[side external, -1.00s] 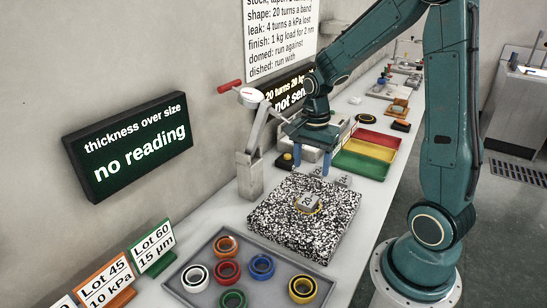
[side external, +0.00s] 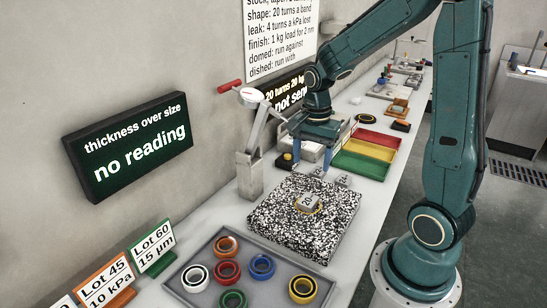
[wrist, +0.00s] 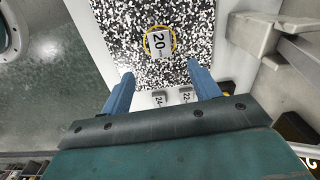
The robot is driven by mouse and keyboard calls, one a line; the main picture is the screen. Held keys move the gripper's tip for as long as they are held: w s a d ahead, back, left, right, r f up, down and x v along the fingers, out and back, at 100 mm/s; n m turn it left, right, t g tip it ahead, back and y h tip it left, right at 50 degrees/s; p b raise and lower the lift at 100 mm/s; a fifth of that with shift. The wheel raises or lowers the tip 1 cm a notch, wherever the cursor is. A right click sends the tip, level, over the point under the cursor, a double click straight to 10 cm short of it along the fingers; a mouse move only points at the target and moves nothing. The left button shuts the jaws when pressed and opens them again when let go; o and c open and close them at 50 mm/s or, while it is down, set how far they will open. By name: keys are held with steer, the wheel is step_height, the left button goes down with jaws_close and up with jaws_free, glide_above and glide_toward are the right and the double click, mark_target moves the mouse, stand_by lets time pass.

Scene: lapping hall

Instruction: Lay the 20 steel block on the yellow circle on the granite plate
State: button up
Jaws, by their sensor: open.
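The 20 steel block (side external: 307,202) lies on the yellow circle (side external: 320,209) on the speckled black-and-white granite plate (side external: 275,232). In the wrist view the 20 block (wrist: 160,42) covers most of the circle, with the yellow line (wrist: 146,41) showing around its edges. My gripper (side external: 317,155) is open and empty, behind the plate and apart from the block. In the wrist view its two blue fingers (wrist: 162,82) are spread, with the 20 block beyond their tips.
Blocks marked 24 (wrist: 159,99) and 22 (wrist: 186,94) stand beside the plate, on the side near my gripper. A lever press (side external: 250,175) stands left of the plate. A grey tray (side external: 210,255) of coloured rings is in front; a red, yellow and green tray (side external: 362,167) is behind.

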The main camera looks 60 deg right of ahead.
steer(key=s+a+r+n+t, duration=0.5)
steer(key=s+a+r+n, duration=0.7)
steer(key=n, duration=0.5)
steer(key=shift+a+r, duration=0.15)
steer(key=shift+r, duration=0.25)
